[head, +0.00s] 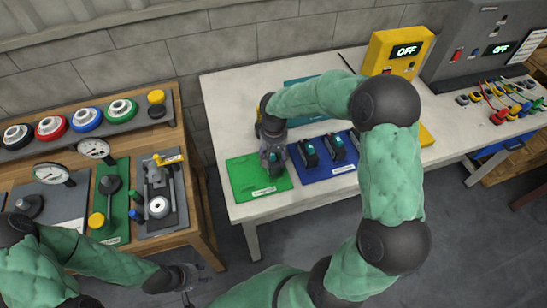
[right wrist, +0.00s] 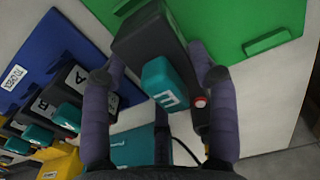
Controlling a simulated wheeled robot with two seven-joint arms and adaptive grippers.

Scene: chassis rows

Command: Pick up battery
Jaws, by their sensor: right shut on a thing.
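My right gripper (head: 272,150) is over the green mat (head: 245,184) on the white table. In the right wrist view my right gripper (right wrist: 160,95) is shut on a dark battery (right wrist: 145,38) with a teal block on it bearing a pale letter. The battery lies between the two purple-grey fingers. I cannot tell whether it touches the mat. In the head view the gripper mostly hides it. Other dark batteries with teal parts (head: 308,152) (head: 336,148) stand on the blue mat (head: 318,174). My left gripper (head: 187,281) is empty, low in front of the wooden bench, its fingers apart.
A yellow box with an OFF display (head: 398,50) and a grey console (head: 484,50) stand at the back of the white table. Coloured leads (head: 505,108) lie to the right. The wooden bench (head: 190,165) at left holds gauges and round parts.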

